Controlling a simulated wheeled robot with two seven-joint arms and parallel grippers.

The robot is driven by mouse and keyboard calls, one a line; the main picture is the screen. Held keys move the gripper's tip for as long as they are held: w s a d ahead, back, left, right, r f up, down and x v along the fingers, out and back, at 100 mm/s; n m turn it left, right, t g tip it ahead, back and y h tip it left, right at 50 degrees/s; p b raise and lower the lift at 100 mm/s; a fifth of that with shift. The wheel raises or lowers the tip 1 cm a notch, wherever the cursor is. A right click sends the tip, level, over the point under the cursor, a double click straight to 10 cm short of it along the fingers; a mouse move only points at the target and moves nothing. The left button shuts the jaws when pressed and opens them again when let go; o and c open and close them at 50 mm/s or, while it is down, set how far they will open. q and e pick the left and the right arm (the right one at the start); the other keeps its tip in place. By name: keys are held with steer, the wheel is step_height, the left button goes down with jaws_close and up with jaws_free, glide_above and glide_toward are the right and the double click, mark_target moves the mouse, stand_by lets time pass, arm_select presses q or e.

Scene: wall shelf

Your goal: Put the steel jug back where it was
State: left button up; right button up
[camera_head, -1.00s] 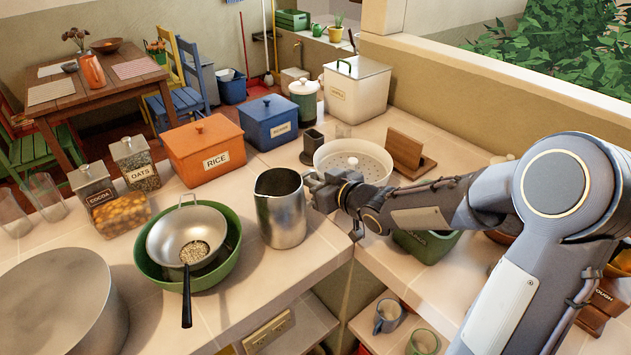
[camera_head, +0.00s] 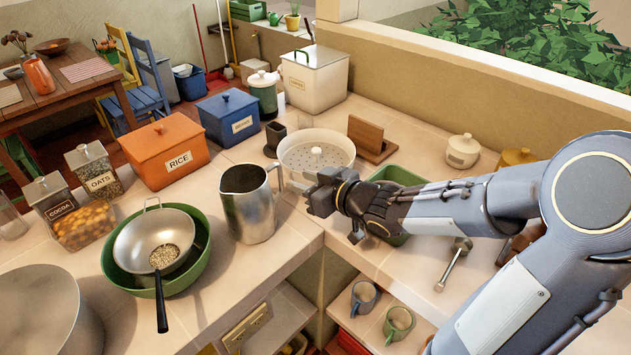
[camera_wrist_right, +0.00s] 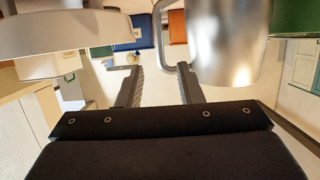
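The steel jug (camera_head: 250,205) stands upright on the tiled counter, right of the green bowl, with its handle toward my right gripper. In the right wrist view the jug (camera_wrist_right: 230,45) fills the upper right, its handle beside the right-hand finger. My right gripper (camera_head: 318,193) is just right of the jug, apart from it in the head view. Its two fingers (camera_wrist_right: 160,78) are spread with nothing held between them. My left gripper is in neither view.
A green bowl (camera_head: 115,262) with a sieve (camera_head: 150,238) stands left of the jug. A white colander (camera_head: 335,143) is behind the gripper, and a green container (camera_head: 395,176) is under my right forearm. The orange rice box (camera_head: 160,160) stands behind. Bare counter lies before the jug.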

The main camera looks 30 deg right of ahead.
steer(key=s+d+m+g+h, duration=0.4)
steer(key=s+d+m+h, duration=0.1)
steer(key=s, duration=0.8)
steer(key=s+a+f+g+y, duration=0.2)
steer(key=s+a, duration=0.6)
steer(key=s, duration=0.4)
steer(key=shift+g+y+p, duration=0.3)
steer(key=shift+g+y, duration=0.6)
steer(key=shift+g, duration=0.2)
steer(key=shift+w, duration=0.1)
